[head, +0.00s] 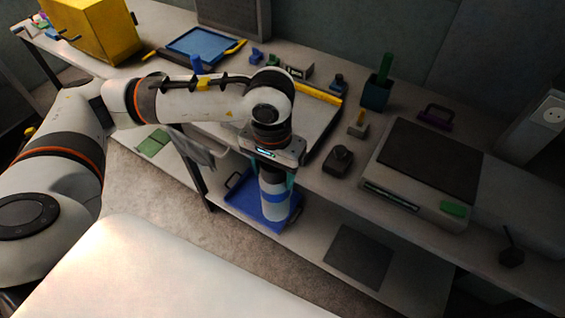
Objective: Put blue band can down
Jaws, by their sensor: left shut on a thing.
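The blue band can (275,209) is a pale cylinder with a blue band round it. It shows upright below my left gripper (277,178), whose fingers are shut on its upper part. My left arm reaches in from the left over the bench. The can shows in front of a blue tray (248,204) on the lower shelf; I cannot tell whether its base touches the tray. My right gripper is not in view.
A dark square mat (358,256) lies on the lower shelf to the right. The bench top (315,178) above holds a scale-like device (424,168), a small black object (338,160) and a dark pen cup (376,93). A yellow box (92,30) stands at the far left.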

